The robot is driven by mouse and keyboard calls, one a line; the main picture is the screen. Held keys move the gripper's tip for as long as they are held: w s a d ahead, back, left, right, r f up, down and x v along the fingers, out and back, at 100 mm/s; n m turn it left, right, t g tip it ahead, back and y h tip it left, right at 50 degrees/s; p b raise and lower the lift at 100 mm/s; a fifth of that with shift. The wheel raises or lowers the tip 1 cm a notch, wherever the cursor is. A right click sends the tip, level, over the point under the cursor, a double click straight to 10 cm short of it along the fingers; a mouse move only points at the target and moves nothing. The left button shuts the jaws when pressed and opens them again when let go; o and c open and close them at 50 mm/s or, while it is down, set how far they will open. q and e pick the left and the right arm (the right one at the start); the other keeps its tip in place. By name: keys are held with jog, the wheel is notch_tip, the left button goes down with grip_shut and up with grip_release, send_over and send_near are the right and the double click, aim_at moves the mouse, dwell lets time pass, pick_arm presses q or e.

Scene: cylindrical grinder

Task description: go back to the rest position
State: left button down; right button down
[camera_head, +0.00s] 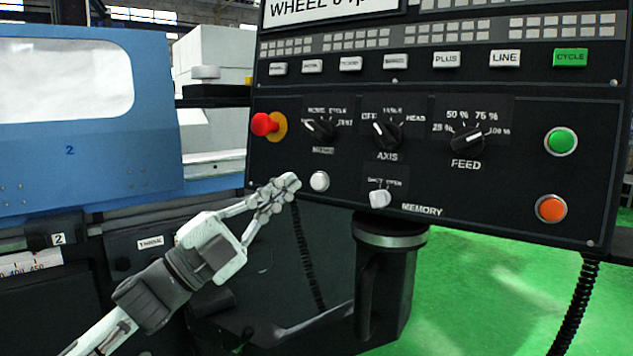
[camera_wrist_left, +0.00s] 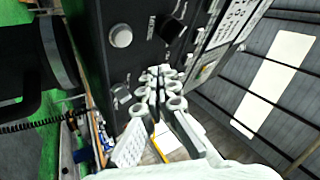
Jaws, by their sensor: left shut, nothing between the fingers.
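My left gripper (camera_head: 285,189) is shut and empty in the head view. Its fingertips are close to the lower left part of the black control panel (camera_head: 345,225), left of a round white button (camera_head: 320,181). I cannot tell whether they touch the panel. In the left wrist view the closed fingers of the gripper (camera_wrist_left: 161,73) point toward the panel face, and the white button (camera_wrist_left: 121,36) shows to their upper left. My right gripper is in neither view.
The panel carries a red emergency knob (camera_head: 262,124), black rotary selectors (camera_head: 387,134), a green button (camera_head: 561,141) and an orange button (camera_head: 550,208). A dark post (camera_head: 385,280) stands below it. A blue machine cover (camera_head: 150,120) is at left. Green floor (camera_head: 480,290) lies open at right.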

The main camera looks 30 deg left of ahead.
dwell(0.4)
